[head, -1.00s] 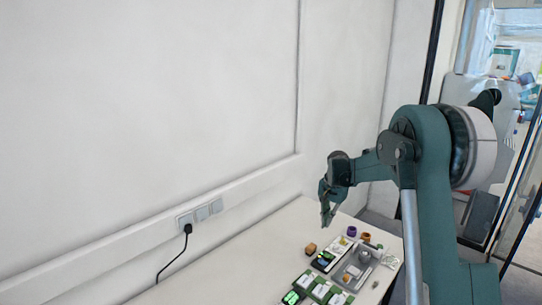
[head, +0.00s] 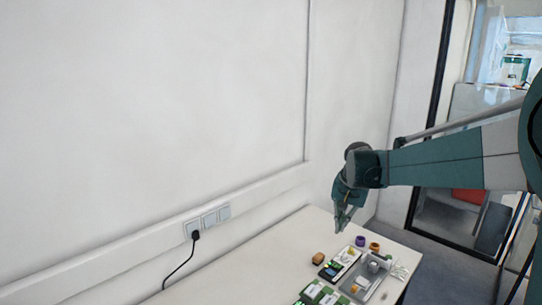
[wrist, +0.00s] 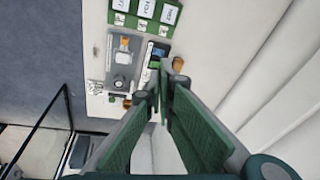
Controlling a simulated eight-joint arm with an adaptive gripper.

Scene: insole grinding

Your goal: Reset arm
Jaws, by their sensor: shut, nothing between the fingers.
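My gripper (head: 343,224) is shut and empty in the head view. It points down and hangs in the air above the far part of the table, near the wall. In the wrist view my gripper (wrist: 166,88) shows its green fingers from behind, with no object between the tips. My arm reaches in from the right edge of the head view.
The white table (head: 235,275) holds a grey tray (head: 352,291), a white tray (head: 330,274), an orange-brown block (head: 318,258), a purple ring (head: 360,241), an orange ring (head: 374,247) and green boxes (wrist: 145,8). A wall stands behind; the table's left part is clear.

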